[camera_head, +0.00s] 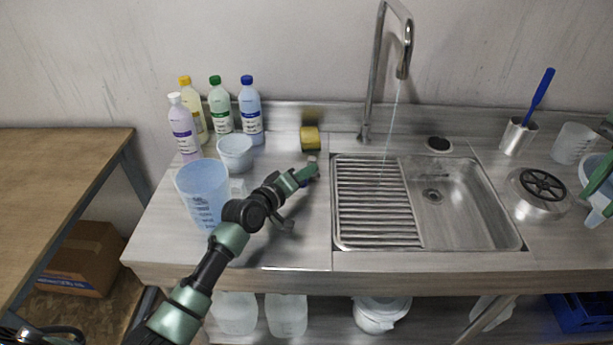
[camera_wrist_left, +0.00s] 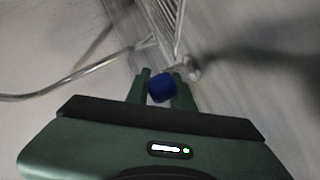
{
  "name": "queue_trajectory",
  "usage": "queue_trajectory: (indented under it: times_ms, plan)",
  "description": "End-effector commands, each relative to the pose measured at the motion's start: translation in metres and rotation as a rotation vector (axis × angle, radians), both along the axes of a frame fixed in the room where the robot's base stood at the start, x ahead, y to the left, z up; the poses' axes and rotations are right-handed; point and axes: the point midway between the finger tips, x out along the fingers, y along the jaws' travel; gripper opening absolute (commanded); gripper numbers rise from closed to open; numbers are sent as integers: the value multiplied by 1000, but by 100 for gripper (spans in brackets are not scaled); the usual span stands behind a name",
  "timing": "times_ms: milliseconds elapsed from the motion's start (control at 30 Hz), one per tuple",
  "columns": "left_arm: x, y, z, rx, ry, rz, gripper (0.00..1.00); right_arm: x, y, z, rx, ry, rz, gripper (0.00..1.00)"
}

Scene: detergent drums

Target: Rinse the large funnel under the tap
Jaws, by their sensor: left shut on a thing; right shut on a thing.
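The tap (camera_head: 374,75) stands behind the sink. A thin stream of water (camera_head: 393,115) falls from its spout onto the ribbed drainer (camera_head: 375,215) beside the basin (camera_head: 465,190). My left gripper (camera_head: 308,172) is over the steel counter left of the sink. In the left wrist view, its fingers are shut on a small blue knob-like thing (camera_wrist_left: 161,87); what it belongs to is unclear. My right gripper (camera_head: 602,172) is at the right edge, partly cut off, shut on what looks like the pale large funnel (camera_head: 599,212), which is also cut off.
Several bottles (camera_head: 220,108), a white bowl (camera_head: 236,153), a measuring jug (camera_head: 200,190) and a yellow sponge (camera_head: 310,138) stand at left. A steel cup (camera_head: 518,136) with a blue brush (camera_head: 542,95), another jug (camera_head: 573,143) and a round metal thing (camera_head: 538,192) stand right of the sink.

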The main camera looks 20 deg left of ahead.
Motion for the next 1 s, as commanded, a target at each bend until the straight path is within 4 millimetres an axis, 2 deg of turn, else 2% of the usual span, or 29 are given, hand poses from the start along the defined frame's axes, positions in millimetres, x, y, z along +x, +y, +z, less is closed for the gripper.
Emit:
queue_trajectory:
  times_ms: [33,67,100,400,533,1000]
  plan:
    - [0,0,-1,0,2,1,0,0,0,0,0,0,0,0]
    - [0,0,-1,0,2,1,26,0,0,0,0,0,0,0]
    - [0,0,-1,0,2,1,33,0,0,0,0,0,0,0]
    - [-1,0,0,-1,1,1,33,0,0,0,0,0,0,0]
    - [-9,3,1,-1,0,1,33,0,0,0,0,0,0,0]
    - [-94,29,20,1,0,0,33,0,0,-8,0,0,0,0]
